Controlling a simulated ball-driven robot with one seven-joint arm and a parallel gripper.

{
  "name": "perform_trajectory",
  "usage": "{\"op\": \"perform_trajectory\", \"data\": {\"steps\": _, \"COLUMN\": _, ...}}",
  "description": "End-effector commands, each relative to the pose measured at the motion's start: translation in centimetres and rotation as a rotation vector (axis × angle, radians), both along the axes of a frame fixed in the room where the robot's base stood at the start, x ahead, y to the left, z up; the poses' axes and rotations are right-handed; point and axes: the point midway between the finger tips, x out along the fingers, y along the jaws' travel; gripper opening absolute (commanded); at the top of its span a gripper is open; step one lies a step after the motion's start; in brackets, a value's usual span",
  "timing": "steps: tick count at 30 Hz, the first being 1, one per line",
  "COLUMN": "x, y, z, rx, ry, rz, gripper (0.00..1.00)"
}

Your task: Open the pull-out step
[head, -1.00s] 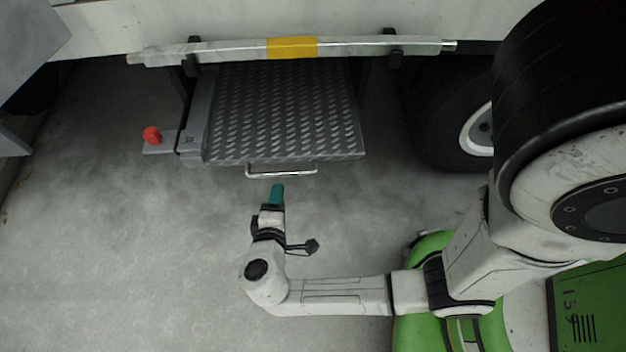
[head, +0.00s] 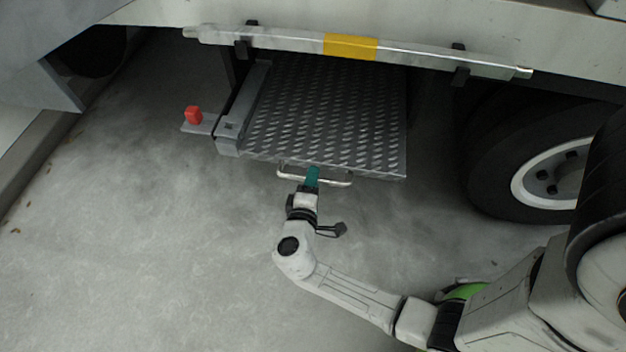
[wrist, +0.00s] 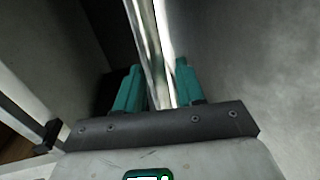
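The pull-out step (head: 330,110) is a grey tread-plate slab under the truck's side. A thin metal handle (head: 340,183) runs along its front edge. My gripper (head: 313,178) has teal fingers and is at the handle, left of its middle. In the wrist view, a shiny bar (wrist: 150,45) passes between the two teal fingers (wrist: 158,85), close to both. Whether they press on it is unclear. A red knob (head: 193,115) sits on a bracket left of the step.
A silver rail (head: 290,40) with a yellow band crosses above the step. A truck wheel (head: 550,180) stands to the right. The concrete floor (head: 140,240) in front and to the left is clear.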

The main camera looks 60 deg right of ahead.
Motion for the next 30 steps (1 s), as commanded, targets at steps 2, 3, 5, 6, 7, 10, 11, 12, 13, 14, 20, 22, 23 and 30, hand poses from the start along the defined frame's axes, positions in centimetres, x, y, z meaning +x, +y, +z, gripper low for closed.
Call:
{"op": "perform_trajectory", "data": {"steps": 2, "x": 0.2, "y": -0.48, "z": -0.15, "rx": 0.0, "ry": 0.0, "rz": 0.0, "gripper": 0.38}}
{"op": "perform_trajectory", "data": {"steps": 3, "x": 0.26, "y": -0.64, "z": -0.16, "rx": 0.0, "ry": 0.0, "rz": 0.001, "gripper": 0.38}}
{"op": "perform_trajectory", "data": {"steps": 5, "x": 0.32, "y": -0.78, "z": -0.17, "rx": 0.0, "ry": 0.0, "rz": 0.001, "gripper": 0.38}}
{"op": "perform_trajectory", "data": {"steps": 6, "x": 0.32, "y": -0.83, "z": -0.16, "rx": 0.0, "ry": 0.0, "rz": 0.001, "gripper": 0.38}}
{"op": "perform_trajectory", "data": {"steps": 7, "x": 0.33, "y": -0.84, "z": -0.17, "rx": 0.0, "ry": 0.0, "rz": 0.001, "gripper": 0.38}}
{"op": "perform_trajectory", "data": {"steps": 10, "x": 0.31, "y": -0.83, "z": -0.15, "rx": 0.0, "ry": 0.0, "rz": 0.001, "gripper": 0.38}}
{"op": "perform_trajectory", "data": {"steps": 11, "x": 0.31, "y": -0.83, "z": -0.15, "rx": 0.0, "ry": 0.0, "rz": 0.001, "gripper": 0.38}}
{"op": "perform_trajectory", "data": {"steps": 12, "x": 0.31, "y": -0.83, "z": -0.15, "rx": 0.0, "ry": 0.0, "rz": 0.001, "gripper": 0.38}}
{"op": "perform_trajectory", "data": {"steps": 13, "x": 0.31, "y": -0.82, "z": -0.15, "rx": 0.0, "ry": 0.0, "rz": 0.001, "gripper": 0.36}}
{"op": "perform_trajectory", "data": {"steps": 14, "x": 0.31, "y": -0.82, "z": -0.15, "rx": 0.0, "ry": 0.0, "rz": 0.001, "gripper": 0.34}}
{"op": "perform_trajectory", "data": {"steps": 20, "x": 0.3, "y": -0.8, "z": -0.16, "rx": 0.0, "ry": 0.0, "rz": 0.001, "gripper": 0.14}}
{"op": "perform_trajectory", "data": {"steps": 22, "x": 0.3, "y": -0.8, "z": -0.17, "rx": 0.0, "ry": 0.0, "rz": 0.001, "gripper": 0.08}}
{"op": "perform_trajectory", "data": {"steps": 23, "x": 0.29, "y": -0.8, "z": -0.17, "rx": 0.0, "ry": 0.0, "rz": 0.001, "gripper": 0.05}}
{"op": "perform_trajectory", "data": {"steps": 30, "x": 0.29, "y": -0.79, "z": -0.18, "rx": 0.001, "ry": 0.0, "rz": 0.001, "gripper": 0.0}}
